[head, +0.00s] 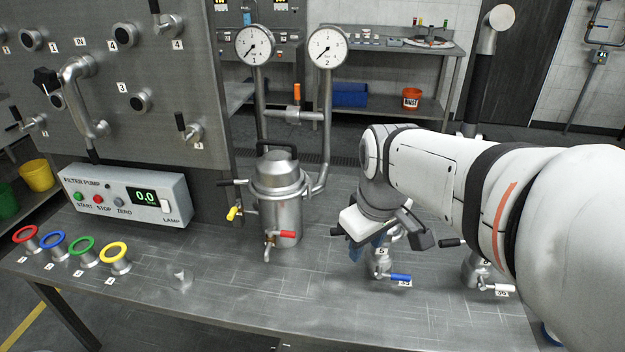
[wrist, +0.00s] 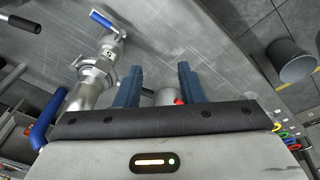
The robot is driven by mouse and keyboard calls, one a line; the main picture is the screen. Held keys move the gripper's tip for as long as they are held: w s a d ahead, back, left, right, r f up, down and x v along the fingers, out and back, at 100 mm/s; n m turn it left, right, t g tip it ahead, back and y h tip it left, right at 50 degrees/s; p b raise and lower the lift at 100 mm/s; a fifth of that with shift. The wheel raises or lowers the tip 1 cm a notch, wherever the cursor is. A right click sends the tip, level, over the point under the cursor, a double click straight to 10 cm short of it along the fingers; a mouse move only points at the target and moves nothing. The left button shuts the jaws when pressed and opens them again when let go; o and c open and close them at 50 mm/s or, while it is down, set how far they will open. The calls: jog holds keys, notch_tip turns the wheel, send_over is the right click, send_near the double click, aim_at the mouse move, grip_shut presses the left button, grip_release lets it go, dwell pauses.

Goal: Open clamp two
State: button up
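My gripper (head: 368,248) is over the right half of the bench, beside a small metal fitting with a blue lever (head: 400,277) and a label reading 5. In the wrist view my gripper's two blue fingers (wrist: 158,75) are apart, with a grey round part and a spot of red beyond them. The blue-lever fitting (wrist: 97,78) stands left of the fingers there. My gripper and arm hide part of this fitting in the head view.
A metal vessel (head: 278,205) with a red lever stands mid-bench, with two gauges (head: 291,46) above. A white-lever fitting (head: 478,270) is at right. Colored rings (head: 82,247) and the pump box (head: 128,194) are at left. The front middle of the bench is mostly clear.

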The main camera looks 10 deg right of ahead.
jog(key=w+n+b, duration=0.1)
jog(key=w+n, duration=0.3)
jog(key=w+f+n+b, duration=0.1)
jog(key=w+n+b, duration=0.1)
jog(key=w+n, duration=0.2)
jog(key=w+f+n+g+b, duration=0.1)
jog(key=w+n, duration=0.3)
jog(key=w, duration=0.2)
jog(key=shift+w+a+b, duration=0.2)
jog(key=shift+b, duration=0.1)
jog(key=f, duration=0.7)
jog(key=shift+w+f+b, duration=0.2)
jog(key=shift+w+b, duration=0.15)
jog(key=shift+r, duration=0.1)
grip_shut()
